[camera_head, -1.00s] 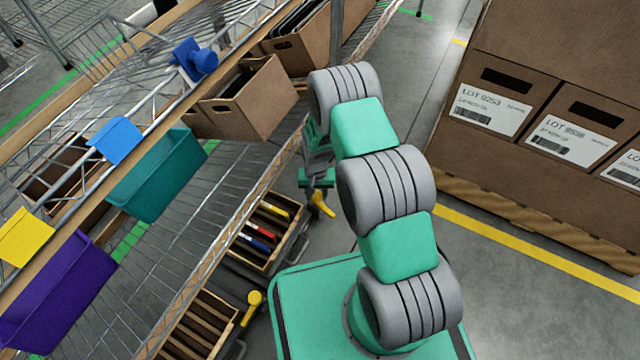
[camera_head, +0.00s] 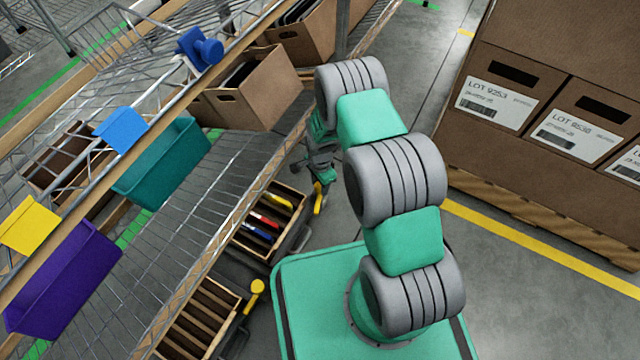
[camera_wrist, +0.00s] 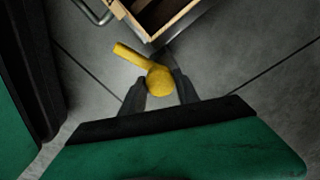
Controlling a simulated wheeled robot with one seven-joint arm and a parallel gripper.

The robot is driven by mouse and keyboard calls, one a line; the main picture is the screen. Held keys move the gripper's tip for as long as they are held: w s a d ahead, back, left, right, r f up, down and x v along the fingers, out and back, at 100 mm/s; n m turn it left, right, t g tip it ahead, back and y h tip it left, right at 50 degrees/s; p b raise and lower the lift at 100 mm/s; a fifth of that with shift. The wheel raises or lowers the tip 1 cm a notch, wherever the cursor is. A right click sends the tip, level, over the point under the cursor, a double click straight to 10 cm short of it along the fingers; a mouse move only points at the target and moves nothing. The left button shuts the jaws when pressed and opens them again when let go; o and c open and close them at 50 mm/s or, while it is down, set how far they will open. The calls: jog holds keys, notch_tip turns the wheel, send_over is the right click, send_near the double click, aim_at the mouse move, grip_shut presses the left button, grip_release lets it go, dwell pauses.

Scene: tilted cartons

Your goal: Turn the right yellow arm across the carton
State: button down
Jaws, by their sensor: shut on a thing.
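The right yellow arm (camera_head: 318,203) stands beside the right end of the upper wooden carton (camera_head: 262,246), which has dividers and a few coloured markers in it. In the wrist view the yellow arm (camera_wrist: 131,54) runs up and left from its round knob (camera_wrist: 159,80) towards the carton's corner (camera_wrist: 160,36). My gripper (camera_wrist: 160,92) is shut on the knob, one dark finger on each side. In the head view my gripper (camera_head: 321,176) is small and partly hides the arm. The arm is beside the carton's edge, not over its opening.
A second yellow arm (camera_head: 254,291) sits by a lower slatted wooden carton (camera_head: 228,302). A wire rack (camera_head: 190,235) runs along the left, with teal (camera_head: 165,165) and purple (camera_head: 62,280) bins.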

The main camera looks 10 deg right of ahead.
jog(key=shift+m, duration=1.9)
jog(key=c, duration=0.9)
grip_release()
notch_tip(320, 180, up, 8)
jog(key=p, duration=0.3)
jog(key=shift+f, duration=0.1)
